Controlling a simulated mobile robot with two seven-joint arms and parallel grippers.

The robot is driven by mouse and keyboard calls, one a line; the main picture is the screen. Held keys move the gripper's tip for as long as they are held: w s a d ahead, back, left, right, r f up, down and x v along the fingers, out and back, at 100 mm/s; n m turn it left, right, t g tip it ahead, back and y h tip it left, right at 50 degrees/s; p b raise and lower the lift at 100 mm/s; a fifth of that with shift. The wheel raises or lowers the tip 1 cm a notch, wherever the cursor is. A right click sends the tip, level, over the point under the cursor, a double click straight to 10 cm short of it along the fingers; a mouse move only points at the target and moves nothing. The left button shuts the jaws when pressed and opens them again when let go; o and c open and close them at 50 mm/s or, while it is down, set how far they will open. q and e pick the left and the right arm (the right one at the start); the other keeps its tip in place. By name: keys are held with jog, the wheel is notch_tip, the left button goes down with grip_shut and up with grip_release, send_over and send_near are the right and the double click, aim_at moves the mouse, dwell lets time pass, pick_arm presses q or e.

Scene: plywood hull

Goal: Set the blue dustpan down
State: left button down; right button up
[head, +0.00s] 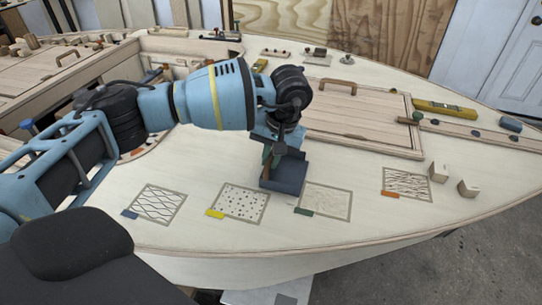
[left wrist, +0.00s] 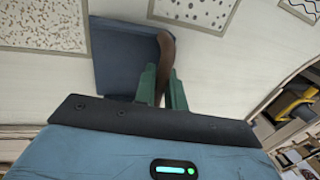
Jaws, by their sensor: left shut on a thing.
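The blue dustpan (head: 286,174) is at the middle of the pale deck in the head view, just behind the gap between two framed patches. In the left wrist view the dark blue pan (left wrist: 122,58) has a brown handle (left wrist: 166,50). My left gripper (head: 271,157) points down at it, and its green fingers (left wrist: 162,88) are shut around the handle. I cannot tell whether the pan's underside touches the deck. My right gripper is in neither view.
Framed patches lie on the deck: wavy-lined (head: 158,205), speckled (head: 240,203), plain (head: 328,202) and streaked (head: 408,184). Two wooden blocks (head: 438,172) (head: 468,188) stand at the right. A hatch (head: 360,126) and a yellow level (head: 445,109) lie behind. The deck ends at a curved front edge.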

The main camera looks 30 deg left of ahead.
pick_arm(q)
jog(key=c, duration=1.5)
grip_release()
jog(key=shift+o, duration=0.2)
notch_tip(320, 180, up, 12)
jog(key=d, duration=0.2)
jog(key=shift+w+d, duration=0.2)
jog(key=shift+w, duration=0.1)
jog(key=shift+f, duration=0.1)
